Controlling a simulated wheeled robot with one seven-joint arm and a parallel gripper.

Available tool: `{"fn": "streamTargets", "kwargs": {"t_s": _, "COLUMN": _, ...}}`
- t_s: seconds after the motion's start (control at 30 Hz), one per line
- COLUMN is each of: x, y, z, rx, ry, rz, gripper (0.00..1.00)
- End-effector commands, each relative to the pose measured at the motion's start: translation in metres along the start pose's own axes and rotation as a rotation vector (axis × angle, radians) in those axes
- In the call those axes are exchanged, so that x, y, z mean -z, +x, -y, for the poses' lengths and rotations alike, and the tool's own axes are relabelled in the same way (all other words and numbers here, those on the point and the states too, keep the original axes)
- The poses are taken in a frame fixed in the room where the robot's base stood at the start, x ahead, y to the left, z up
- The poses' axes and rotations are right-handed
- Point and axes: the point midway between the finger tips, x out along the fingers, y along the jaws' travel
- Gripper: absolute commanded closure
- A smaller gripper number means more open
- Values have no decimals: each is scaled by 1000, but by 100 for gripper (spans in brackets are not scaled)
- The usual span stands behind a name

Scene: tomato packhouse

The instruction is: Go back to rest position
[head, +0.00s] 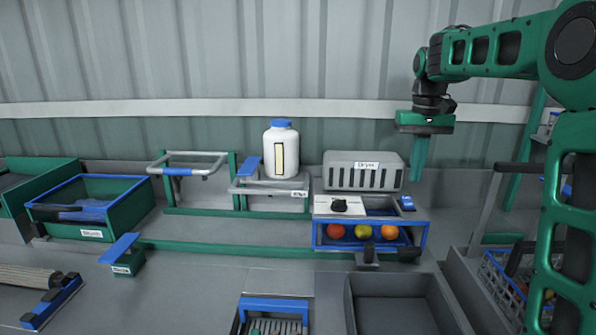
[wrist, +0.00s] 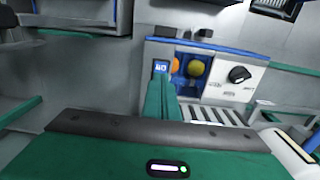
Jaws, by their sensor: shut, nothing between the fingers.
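My gripper (head: 419,160) hangs from my green arm at the upper right of the head view. Its green fingers point down and are shut, with nothing seen between them. It is in the air to the right of the grey dryer box (head: 362,172), apart from it. In the wrist view the shut fingers (wrist: 160,95) point toward the blue-edged sorting box (wrist: 225,62). No rest position is marked in either view.
The sorting box (head: 326,234) holds a red, a yellow-green and an orange tomato. A white bottle (head: 281,152) with a blue cap stands left of the dryer. A green bin (head: 120,222) is at left. A grey tray (head: 352,300) and a crate (head: 497,290) are in front.

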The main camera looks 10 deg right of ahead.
Motion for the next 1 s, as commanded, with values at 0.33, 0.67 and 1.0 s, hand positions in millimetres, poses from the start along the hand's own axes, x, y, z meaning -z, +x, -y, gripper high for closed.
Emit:
{"fn": "streamTargets", "kwargs": {"t_s": 0.33, "x": -123, "y": 33, "z": -51, "rx": -20, "ry": 143, "rz": -3, "gripper": 100}}
{"fn": "streamTargets", "kwargs": {"t_s": 0.67, "x": -272, "y": 106, "z": -84, "rx": -7, "ry": 289, "rz": 1, "gripper": 100}}
{"fn": "streamTargets", "kwargs": {"t_s": 1.0, "x": -344, "y": 154, "z": -86, "rx": 10, "ry": 349, "rz": 7, "gripper": 100}}
